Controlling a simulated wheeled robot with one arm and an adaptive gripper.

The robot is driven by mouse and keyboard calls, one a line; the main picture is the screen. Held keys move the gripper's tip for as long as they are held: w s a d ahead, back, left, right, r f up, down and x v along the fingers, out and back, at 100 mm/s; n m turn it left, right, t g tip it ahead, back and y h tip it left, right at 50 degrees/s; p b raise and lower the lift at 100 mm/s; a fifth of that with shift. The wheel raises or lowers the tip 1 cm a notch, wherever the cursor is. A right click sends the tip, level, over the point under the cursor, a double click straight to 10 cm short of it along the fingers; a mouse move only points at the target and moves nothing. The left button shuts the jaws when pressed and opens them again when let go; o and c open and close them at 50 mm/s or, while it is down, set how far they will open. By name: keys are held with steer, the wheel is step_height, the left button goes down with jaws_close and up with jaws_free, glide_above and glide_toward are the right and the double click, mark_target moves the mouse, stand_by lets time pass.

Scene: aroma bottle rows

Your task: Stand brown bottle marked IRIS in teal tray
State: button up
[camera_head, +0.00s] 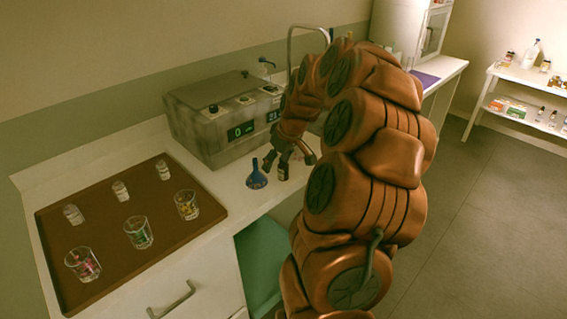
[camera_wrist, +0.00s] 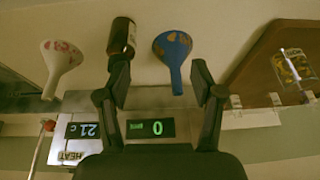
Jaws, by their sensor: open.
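A small dark brown bottle (camera_head: 283,170) is on the white counter by my gripper in the head view. In the wrist view the brown bottle (camera_wrist: 120,38) shows a pale label, too small to read. My gripper (camera_wrist: 160,72) is open and empty. The bottle lies just past its left finger in that view, partly hidden by it; I cannot tell whether they touch. A blue funnel (camera_wrist: 173,58) appears between the fingertips. A teal surface (camera_head: 262,262), perhaps the teal tray, shows below the counter's front edge, partly hidden by my arm.
The blue funnel (camera_head: 257,176) stands left of the bottle. A white funnel with red marks (camera_wrist: 60,62) is on the bottle's other side. A grey heater box (camera_head: 225,118) stands behind. A brown tray (camera_head: 110,205) holds glasses and small clear bottles at left.

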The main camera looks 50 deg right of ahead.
mark_target(286, 165)
steer(key=shift+w+d+f+p, duration=0.35)
steer(key=shift+d+f+p, duration=0.4)
steer(key=shift+f, duration=0.5)
steer(key=shift+w+d+f+p, duration=0.35)
steer(key=shift+d+f+p, duration=0.2)
steer(key=shift+d+f, duration=0.55)
steer(key=shift+w+d+f+p, duration=0.35)
steer(key=shift+d+f+p, duration=0.25)
steer(key=shift+f, duration=0.85)
steer(key=shift+h, duration=0.3)
jaws_close()
